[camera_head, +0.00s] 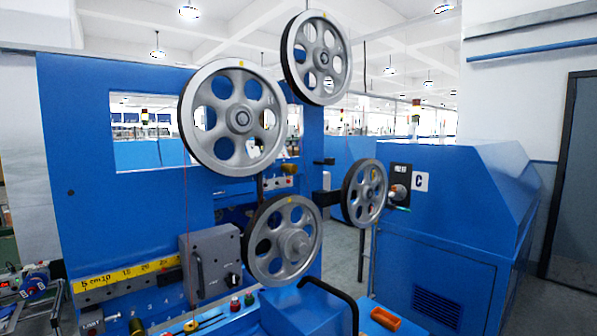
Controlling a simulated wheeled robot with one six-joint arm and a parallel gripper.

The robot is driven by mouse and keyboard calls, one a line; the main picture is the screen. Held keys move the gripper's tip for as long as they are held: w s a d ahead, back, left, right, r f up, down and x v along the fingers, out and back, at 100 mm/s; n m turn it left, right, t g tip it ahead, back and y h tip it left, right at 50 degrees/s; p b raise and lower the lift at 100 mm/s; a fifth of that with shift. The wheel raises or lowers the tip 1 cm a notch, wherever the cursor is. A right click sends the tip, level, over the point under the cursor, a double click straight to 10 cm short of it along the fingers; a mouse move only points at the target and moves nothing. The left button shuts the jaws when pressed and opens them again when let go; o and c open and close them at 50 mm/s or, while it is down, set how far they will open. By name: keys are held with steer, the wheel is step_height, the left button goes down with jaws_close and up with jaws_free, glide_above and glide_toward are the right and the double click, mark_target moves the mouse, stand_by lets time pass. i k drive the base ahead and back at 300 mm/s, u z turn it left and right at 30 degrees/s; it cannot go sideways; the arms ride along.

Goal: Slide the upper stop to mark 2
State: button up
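A blue machine panel (110,215) fills the left and middle. A yellow ruler strip (125,274) with cm figures runs along its lower left. A grey box (210,262) with a black knob and a small label, apparently reading LIMIT, sits at the ruler's right end. Small pale numerals (150,308) show below the ruler; most are too small to read. I cannot tell for certain which part is the upper stop or where mark 2 is. My gripper is not in view.
Large spoked pulleys stand out from the panel at upper left (233,117), top (318,57), lower middle (284,240) and right (365,192). A black curved handle (335,290) and an orange handle (385,319) are at the bottom. A blue cabinet (440,240) stands right.

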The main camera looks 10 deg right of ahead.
mark_target(289, 168)
steer(key=z, duration=2.05)
steer(key=i, duration=1.3)
steer(key=u, duration=3.55)
steer(key=i, duration=0.5)
